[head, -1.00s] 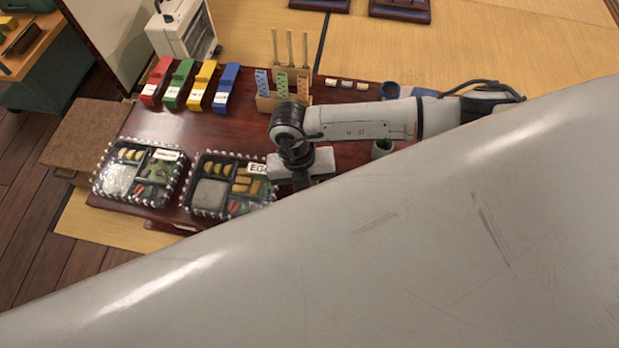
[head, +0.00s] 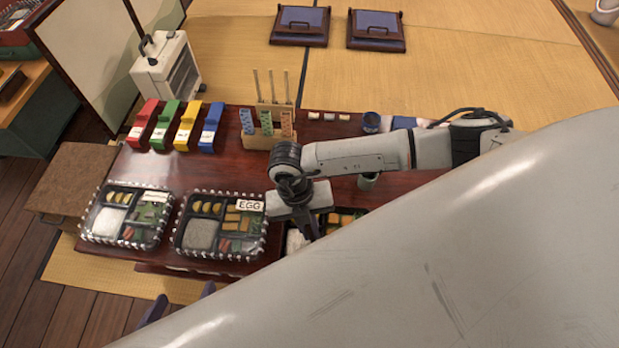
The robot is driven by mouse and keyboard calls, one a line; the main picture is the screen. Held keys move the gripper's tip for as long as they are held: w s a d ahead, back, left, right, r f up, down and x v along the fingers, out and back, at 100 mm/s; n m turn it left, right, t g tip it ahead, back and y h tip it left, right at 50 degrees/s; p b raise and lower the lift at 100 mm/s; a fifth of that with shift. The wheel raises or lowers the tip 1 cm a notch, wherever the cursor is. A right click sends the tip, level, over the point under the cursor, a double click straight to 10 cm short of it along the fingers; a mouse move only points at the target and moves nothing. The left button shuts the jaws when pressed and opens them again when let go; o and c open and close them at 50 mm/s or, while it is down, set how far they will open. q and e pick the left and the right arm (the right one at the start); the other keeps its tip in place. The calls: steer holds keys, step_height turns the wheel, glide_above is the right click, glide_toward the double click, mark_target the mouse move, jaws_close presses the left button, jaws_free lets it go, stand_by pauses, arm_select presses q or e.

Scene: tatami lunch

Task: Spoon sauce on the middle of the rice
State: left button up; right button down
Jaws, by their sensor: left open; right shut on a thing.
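Three bento boxes stand along the table's front edge: a left box (head: 86,222), a middle box (head: 262,222) and a right one partly hidden. White rice (head: 109,221) fills a compartment of the left box, and greyer rice (head: 201,235) one of the middle box. Rice (head: 295,240) also shows in the right box (head: 366,211). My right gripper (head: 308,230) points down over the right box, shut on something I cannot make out. No spoon or sauce is clearly visible. Two dark fingertips of my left gripper (head: 179,301) show, apart, below the table's front edge.
Red, green, yellow and blue holders (head: 206,138) stand at the back left, beside a wooden rack (head: 268,121) with upright sticks. My large grey body part hides the lower right.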

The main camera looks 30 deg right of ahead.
steer(key=shift+w+d, duration=0.1)
steer(key=shift+w, duration=0.05)
steer(key=shift+w, duration=0.1)
stand_by(0.5)
steer(key=shift+w+a, duration=0.65)
steer(key=shift+a, duration=0.2)
steer(key=shift+a+b, duration=0.15)
steer(key=shift+b, duration=0.15)
steer(key=shift+w+a+b, duration=0.45)
steer(key=shift+w+a, duration=0.1)
steer(key=shift+a, duration=0.25)
steer(key=shift+w+a, duration=0.1)
steer(key=shift+w+a+b, duration=0.5)
steer(key=shift+a+b, duration=0.05)
steer(key=shift+a, duration=0.25)
